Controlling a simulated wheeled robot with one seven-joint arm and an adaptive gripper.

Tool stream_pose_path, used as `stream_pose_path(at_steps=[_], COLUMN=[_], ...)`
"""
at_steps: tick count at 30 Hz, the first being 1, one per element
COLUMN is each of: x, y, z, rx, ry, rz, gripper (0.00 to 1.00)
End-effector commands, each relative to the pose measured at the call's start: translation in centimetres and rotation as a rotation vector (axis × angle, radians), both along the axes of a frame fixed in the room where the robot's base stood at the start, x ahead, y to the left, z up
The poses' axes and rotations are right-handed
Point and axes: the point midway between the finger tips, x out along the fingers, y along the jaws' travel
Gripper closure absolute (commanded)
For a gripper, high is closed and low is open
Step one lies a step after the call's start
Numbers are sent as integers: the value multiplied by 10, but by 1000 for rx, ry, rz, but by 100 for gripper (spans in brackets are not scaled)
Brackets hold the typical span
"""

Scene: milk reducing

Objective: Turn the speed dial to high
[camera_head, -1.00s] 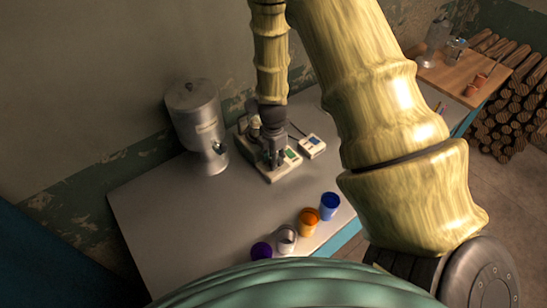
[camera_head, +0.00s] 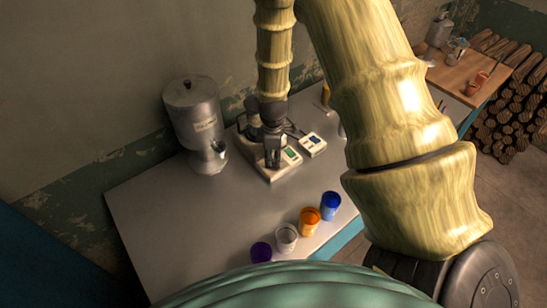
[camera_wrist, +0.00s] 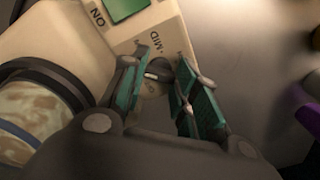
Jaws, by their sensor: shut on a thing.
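The cream-coloured machine (camera_head: 281,173) with the speed dial stands on the grey table in the head view. In the wrist view its panel (camera_wrist: 110,42) shows the marks "ON" and "MID" and a green display (camera_wrist: 124,6). The speed dial (camera_wrist: 154,85) is a small round grey knob below "MID", partly covered by my fingers. My gripper (camera_wrist: 168,72) points down with a finger on either side of the dial, shut on it. In the head view my gripper (camera_head: 273,160) hides the dial. Which mark the dial points to is unclear.
A metal dispenser (camera_head: 194,125) stands left of the machine, and a small white device (camera_head: 313,144) to its right. Purple (camera_head: 261,252), clear (camera_head: 286,238), orange (camera_head: 310,221) and blue (camera_head: 330,205) cups line the front edge. The table's left part is clear.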

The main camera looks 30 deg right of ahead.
Motion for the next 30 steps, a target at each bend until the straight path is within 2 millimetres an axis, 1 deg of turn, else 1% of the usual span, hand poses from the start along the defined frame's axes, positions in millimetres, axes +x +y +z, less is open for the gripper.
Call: stream_pose_path(at_steps=[30], x=[2], y=[0], z=[1], rx=[0], ry=[-4], rz=[-966], gripper=[94])
